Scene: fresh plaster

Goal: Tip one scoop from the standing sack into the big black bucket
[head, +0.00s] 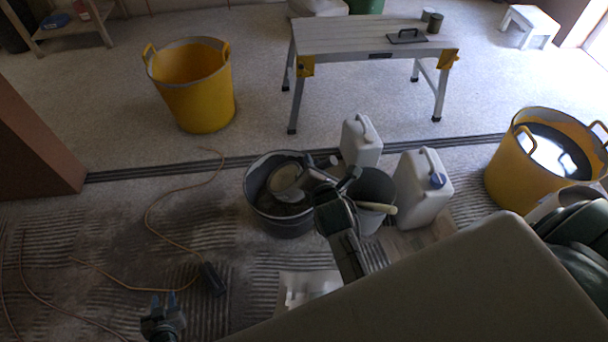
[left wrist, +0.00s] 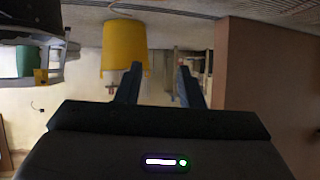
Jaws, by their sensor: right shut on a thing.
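The big black bucket (head: 254,213) stands on the floor near the middle of the head view, with dark greyish contents visible inside. My right gripper (head: 325,190) is shut on the scoop (head: 286,181), whose pale round head is over the bucket's mouth and looks tilted. I cannot tell whether anything is left in the scoop. My left gripper (head: 163,312) is low at the left, away from the bucket; in the left wrist view its two fingers (left wrist: 160,85) are apart with nothing between them. I cannot clearly make out the standing sack.
A smaller grey bucket (head: 372,186) with a wooden-handled tool and two white canisters (head: 361,143) (head: 424,190) crowd the black bucket's right side. Yellow tubs stand behind left (head: 195,95) and at right (head: 507,180). An orange cable (head: 150,215) crosses the left floor. A workbench (head: 350,38) stands behind.

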